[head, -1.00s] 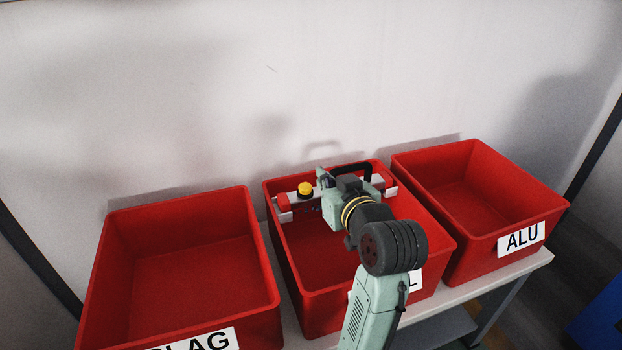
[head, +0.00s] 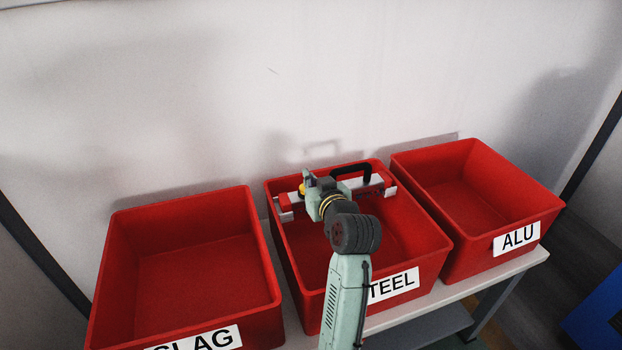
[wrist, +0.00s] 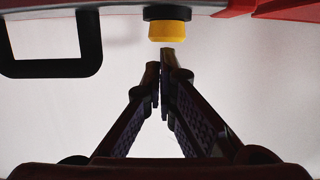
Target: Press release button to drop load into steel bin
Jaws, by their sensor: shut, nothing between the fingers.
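A yellow button (head: 302,189) on a black base sits on the white and red magnet-like bar (head: 377,186) that lies across the back of the red steel bin (head: 432,262). In the head view my gripper partly hides the button. The bin's label shows as "TEEL". My gripper (head: 307,180) is over the bin, at the button. In the wrist view, the fingertips (wrist: 160,68) are shut and empty, pointing at the yellow button (wrist: 169,31). They appear just short of its face; contact cannot be told. Any load under the bar is hidden.
A black handle (head: 352,172) rises from the bar right of my gripper; it also shows in the wrist view (wrist: 50,66). The red slag bin (head: 268,300) stands left, the alu bin (head: 480,250) right; both look empty. A pale wall is behind.

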